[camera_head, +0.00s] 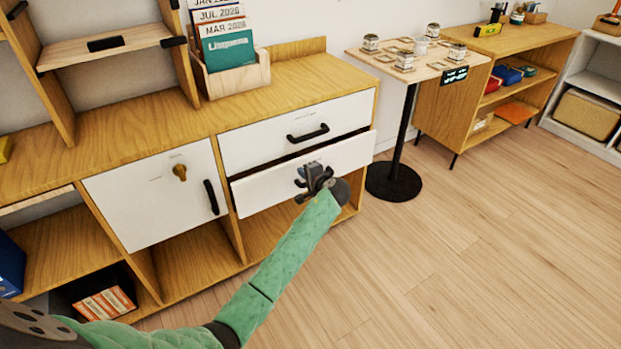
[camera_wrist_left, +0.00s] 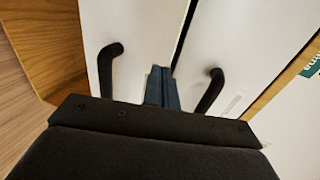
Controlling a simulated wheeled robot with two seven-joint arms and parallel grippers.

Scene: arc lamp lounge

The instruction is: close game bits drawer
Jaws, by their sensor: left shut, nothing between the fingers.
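The cabinet has two stacked white drawers. The lower drawer (camera_head: 265,191) stands slightly out, with a dark gap along its top edge. The upper drawer (camera_head: 260,147) looks shut. Their labels are too small to read, so I cannot tell which is the game bits drawer. My left gripper (camera_head: 304,177) is shut and empty at the lower drawer's front, partly covering its black handle. In the left wrist view the shut fingers (camera_wrist_left: 161,72) point at the lower drawer front (camera_wrist_left: 140,25), between its handle (camera_wrist_left: 106,68) and the upper handle (camera_wrist_left: 211,90). I cannot tell whether they touch it. My right gripper is out of view.
A white cabinet door (camera_head: 150,205) with a black handle is left of the drawers. A wooden box of cards (camera_head: 240,78) stands on the cabinet top. A small table (camera_head: 437,62) with jars stands to the right on a black round base (camera_head: 393,185). The floor (camera_head: 450,260) in front is clear.

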